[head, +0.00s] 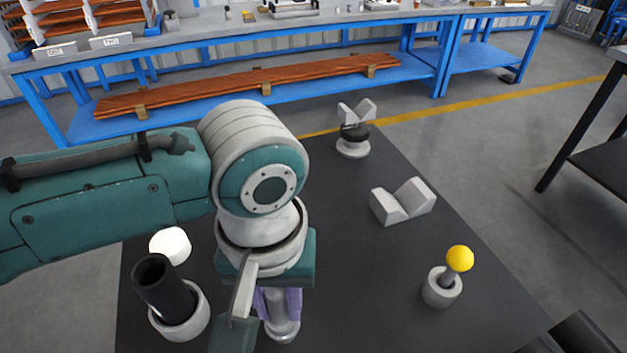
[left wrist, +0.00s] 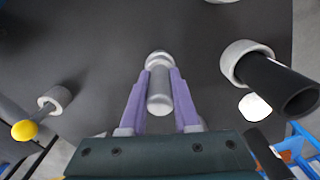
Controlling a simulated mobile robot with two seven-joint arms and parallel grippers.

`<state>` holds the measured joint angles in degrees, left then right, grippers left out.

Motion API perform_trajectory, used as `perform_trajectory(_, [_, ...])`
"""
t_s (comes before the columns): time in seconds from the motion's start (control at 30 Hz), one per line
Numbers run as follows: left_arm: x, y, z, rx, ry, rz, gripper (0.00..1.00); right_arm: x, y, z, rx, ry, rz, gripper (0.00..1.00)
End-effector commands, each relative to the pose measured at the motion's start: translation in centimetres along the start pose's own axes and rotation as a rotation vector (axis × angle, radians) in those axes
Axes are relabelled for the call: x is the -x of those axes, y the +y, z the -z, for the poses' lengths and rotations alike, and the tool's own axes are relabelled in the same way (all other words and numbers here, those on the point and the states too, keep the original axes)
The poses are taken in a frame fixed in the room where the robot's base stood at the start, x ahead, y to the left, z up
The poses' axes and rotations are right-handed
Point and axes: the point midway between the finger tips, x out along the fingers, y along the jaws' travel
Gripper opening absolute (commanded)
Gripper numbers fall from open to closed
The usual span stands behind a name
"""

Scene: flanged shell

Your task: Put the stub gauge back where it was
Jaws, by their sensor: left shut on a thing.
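My left gripper (head: 265,305) points down near the front of the dark table; its purple fingers also show in the left wrist view (left wrist: 160,90). It is shut on a grey, rounded, stub-like piece (head: 283,328), which I take to be the stub gauge. In the left wrist view the piece (left wrist: 160,92) lies between both fingers, with a wider round end beyond the tips. I cannot tell whether it touches the table. The wrist and one finger hide part of it in the head view.
Left of the gripper stand a black tube in a grey ring (head: 180,315) and a white round piece (head: 170,245). Right are a yellow-balled pin in a grey cup (head: 441,290), a V-block (head: 403,203) and a V-topped stand (head: 353,146). The table between is clear.

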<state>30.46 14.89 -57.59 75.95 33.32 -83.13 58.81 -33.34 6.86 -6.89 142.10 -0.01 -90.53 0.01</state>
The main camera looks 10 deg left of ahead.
Motion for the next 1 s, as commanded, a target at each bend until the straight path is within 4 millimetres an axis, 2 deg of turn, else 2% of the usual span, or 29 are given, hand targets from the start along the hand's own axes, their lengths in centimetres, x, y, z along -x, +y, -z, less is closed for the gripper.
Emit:
perform_trajectory(0.27, [-0.2, 0.1, 0.1, 0.000, 0.001, -0.002, 0.00, -0.1, 0.0, 0.0, 0.000, 0.002, -0.001, 0.50])
perform_trajectory(0.3, [-0.2, 0.0, 0.0, 0.000, 0.001, -0.001, 0.32, -0.1, 0.0, 0.0, 0.000, 0.002, -0.001, 0.50])
perform_trajectory(0.53, [-0.2, 0.0, 0.0, 0.000, 0.000, -0.001, 0.58, -0.1, 0.0, 0.1, 0.000, 0.002, -0.001, 0.50])
perform_trajectory(0.83, [0.1, 0.0, 0.0, 0.000, 0.001, -0.001, 0.60, 0.1, 0.0, 0.1, 0.000, 0.002, -0.001, 0.50])
perform_trajectory(1.0, [2.5, 0.1, 0.1, -0.001, 0.002, -0.004, 0.60, 1.0, 0.1, 0.4, 0.000, 0.002, -0.001, 0.50])
